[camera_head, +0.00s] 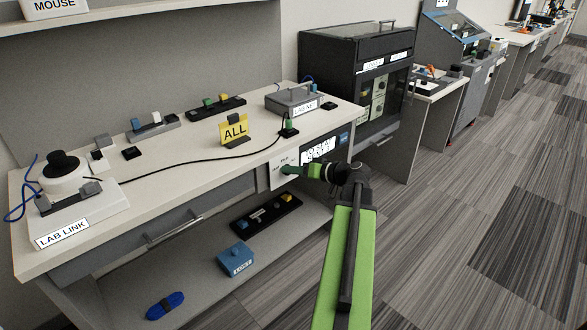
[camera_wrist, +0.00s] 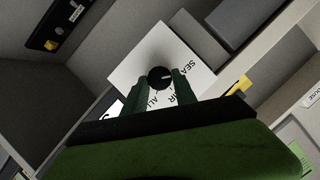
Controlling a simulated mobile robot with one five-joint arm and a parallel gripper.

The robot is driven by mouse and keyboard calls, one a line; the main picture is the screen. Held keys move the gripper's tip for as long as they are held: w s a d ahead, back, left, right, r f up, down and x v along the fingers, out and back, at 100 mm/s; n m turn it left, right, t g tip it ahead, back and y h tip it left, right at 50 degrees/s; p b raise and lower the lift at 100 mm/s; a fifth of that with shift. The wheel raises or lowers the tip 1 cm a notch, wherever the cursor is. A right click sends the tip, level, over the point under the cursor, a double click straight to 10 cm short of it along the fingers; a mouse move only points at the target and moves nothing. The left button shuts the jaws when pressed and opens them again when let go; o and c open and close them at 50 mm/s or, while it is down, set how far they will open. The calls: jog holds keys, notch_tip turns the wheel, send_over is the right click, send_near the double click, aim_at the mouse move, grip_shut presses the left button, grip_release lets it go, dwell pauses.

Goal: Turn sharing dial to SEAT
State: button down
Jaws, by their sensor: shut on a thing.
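The sharing dial (camera_wrist: 160,78) is a small round black knob on a white square panel (camera_wrist: 135,55) in the wrist view. ALL is printed below the knob, and a finger partly covers the lettering. My gripper (camera_wrist: 157,87) has its green fingers on both sides of the knob, shut on it. In the head view my gripper (camera_head: 288,170) reaches the white panel (camera_head: 275,180) on the bench front and hides the knob.
A yellow ALL sign (camera_head: 234,130) stands on the bench top above the panel. The LAB LINK device (camera_head: 70,190) is at left. A lower shelf holds a blue box (camera_head: 236,258). Open floor lies right.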

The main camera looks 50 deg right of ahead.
jog(key=shift+a, duration=0.15)
dwell(0.3)
jog(key=c, duration=1)
grip_release()
jog(key=p+v, duration=0.6)
jog(key=v, duration=1.1)
jog(key=shift+s, duration=0.2)
jog(key=shift+a+r, duration=0.1)
jog(key=shift+a, duration=0.05)
